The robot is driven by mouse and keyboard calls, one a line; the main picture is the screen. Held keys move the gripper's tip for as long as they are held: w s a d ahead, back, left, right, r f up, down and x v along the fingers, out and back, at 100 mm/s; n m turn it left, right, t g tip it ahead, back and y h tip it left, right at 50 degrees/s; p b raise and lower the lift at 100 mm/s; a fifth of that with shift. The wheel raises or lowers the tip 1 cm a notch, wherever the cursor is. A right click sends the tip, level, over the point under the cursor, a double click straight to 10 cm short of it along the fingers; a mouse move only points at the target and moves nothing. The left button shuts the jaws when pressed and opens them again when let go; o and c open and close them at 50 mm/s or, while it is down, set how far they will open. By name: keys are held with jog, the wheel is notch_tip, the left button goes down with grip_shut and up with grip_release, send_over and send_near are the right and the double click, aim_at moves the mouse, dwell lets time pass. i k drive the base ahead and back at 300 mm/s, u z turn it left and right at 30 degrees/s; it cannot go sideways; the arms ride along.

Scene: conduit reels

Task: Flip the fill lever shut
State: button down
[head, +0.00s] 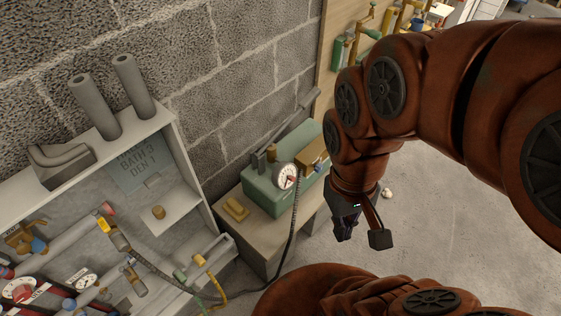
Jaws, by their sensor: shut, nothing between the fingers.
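An open grey cabinet (185,140) of pipes and valves fills the lower left of the head view. It holds several small handles, including a yellow piece (104,224) on a pipe, a yellow-ended fitting (200,261) at lower right and a brass fitting (22,238) at far left. I cannot tell which of them is the fill lever, or how it is set. My gripper (345,236) is shut and empty. It points down, right of the green pump box, and is well apart from the cabinet.
A green pump box (262,196) with a white gauge (286,176) sits on a wooden bench (262,246). A dark hose (290,232) runs from it to the cabinet. A block wall (240,60) stands behind. Grey floor (440,215) is open on the right.

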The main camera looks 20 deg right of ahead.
aim_at(103, 222)
jog(key=u, duration=3.05)
jog(key=k, duration=0.65)
jog(key=z, duration=1.05)
jog(key=i, duration=0.5)
jog(key=u, duration=0.95)
